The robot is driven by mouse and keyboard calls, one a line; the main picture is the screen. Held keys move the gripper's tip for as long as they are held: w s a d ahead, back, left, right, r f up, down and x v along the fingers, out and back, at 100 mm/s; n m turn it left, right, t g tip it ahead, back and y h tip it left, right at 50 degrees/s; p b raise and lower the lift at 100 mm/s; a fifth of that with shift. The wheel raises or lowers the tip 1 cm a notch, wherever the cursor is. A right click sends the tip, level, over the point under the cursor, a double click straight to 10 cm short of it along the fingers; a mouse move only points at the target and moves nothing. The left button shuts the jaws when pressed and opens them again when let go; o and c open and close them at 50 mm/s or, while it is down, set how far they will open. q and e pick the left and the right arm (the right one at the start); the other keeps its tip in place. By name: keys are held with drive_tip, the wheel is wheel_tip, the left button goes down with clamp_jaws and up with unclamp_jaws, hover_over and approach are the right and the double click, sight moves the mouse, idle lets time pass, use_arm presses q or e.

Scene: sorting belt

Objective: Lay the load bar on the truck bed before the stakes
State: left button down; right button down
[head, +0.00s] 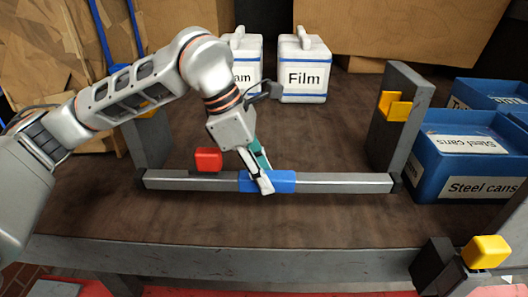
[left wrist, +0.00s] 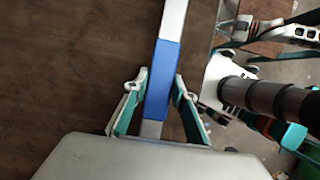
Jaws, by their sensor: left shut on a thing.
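The load bar (head: 335,183) is a long grey bar with a blue middle sleeve and dark ends. It lies crosswise low over the brown wooden bed (head: 300,220); I cannot tell whether it touches it. My left gripper (head: 262,182) is shut on the blue sleeve. In the left wrist view the sleeve (left wrist: 161,80) runs between the fingers (left wrist: 152,105). Grey upright stakes with yellow brackets stand at the left (head: 145,140) and right (head: 403,115), near the bar's ends. In the left wrist view my right gripper (left wrist: 238,53) seems to show small and unclear.
A red block (head: 208,160) sits just behind the bar. White containers, one marked Film (head: 303,75), stand at the back. Blue bins marked Steel cans (head: 470,165) are at right. A yellow block (head: 486,252) is at front right. The bed before the bar is clear.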

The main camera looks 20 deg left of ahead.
sight(264, 207)
use_arm(q)
drive_tip(key=shift+f, duration=2.75)
drive_tip(key=shift+f, duration=0.1)
drive_tip(key=c, duration=1.6)
unclamp_jaws()
drive_tip(key=shift+f, duration=0.15)
drive_tip(key=shift+c, duration=0.2)
drive_tip(key=v, duration=1.2)
drive_tip(key=shift+s, duration=0.1)
